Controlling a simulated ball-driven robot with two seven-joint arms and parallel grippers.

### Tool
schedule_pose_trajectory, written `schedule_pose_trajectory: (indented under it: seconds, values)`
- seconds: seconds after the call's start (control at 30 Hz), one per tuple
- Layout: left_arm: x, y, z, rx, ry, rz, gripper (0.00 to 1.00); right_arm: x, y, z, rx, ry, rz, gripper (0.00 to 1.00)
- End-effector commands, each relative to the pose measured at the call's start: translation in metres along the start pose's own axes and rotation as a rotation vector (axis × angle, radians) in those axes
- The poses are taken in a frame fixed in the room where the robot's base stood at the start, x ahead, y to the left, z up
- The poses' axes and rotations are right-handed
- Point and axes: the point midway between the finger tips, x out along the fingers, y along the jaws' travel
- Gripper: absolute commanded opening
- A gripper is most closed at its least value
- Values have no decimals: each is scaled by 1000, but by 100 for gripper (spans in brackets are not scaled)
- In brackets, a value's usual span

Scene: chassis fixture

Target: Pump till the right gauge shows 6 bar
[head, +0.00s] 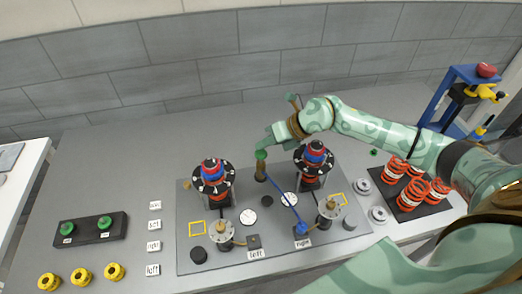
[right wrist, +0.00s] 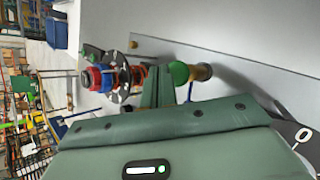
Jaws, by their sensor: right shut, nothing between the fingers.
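The pump (head: 261,172) has a brass-coloured body and a green knob on top (head: 261,155). It stands near the back middle of the grey fixture plate. My right gripper (head: 268,141) is just above and beside the knob, shut and empty. In the right wrist view its fingers (right wrist: 163,72) are close against the near side of the green knob (right wrist: 180,73); I cannot tell whether they touch. A blue hose (head: 283,193) runs from the pump to the block by the "right" label (head: 303,243). White round dials (head: 290,199) lie on the plate; their readings are too small to tell. My left gripper is out of view.
Two upright units with black marked discs (head: 213,178) flank the pump; my right arm passes over the right one (head: 314,158). Orange springs (head: 411,194) stand on a black mat at right, near a blue press (head: 440,96).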

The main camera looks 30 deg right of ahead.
Motion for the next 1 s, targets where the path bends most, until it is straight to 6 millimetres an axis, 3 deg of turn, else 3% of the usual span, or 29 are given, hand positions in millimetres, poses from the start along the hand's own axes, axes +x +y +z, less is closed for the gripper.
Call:
schedule_pose_trajectory:
  seconds: [0.23,0.7,1.0]
  values:
    - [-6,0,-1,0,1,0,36,-5,4,4,-1,-1,0,0]
    - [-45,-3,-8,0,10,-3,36,-36,26,27,-1,-2,0,0]
    - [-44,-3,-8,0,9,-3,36,-35,25,26,0,-1,0,0]
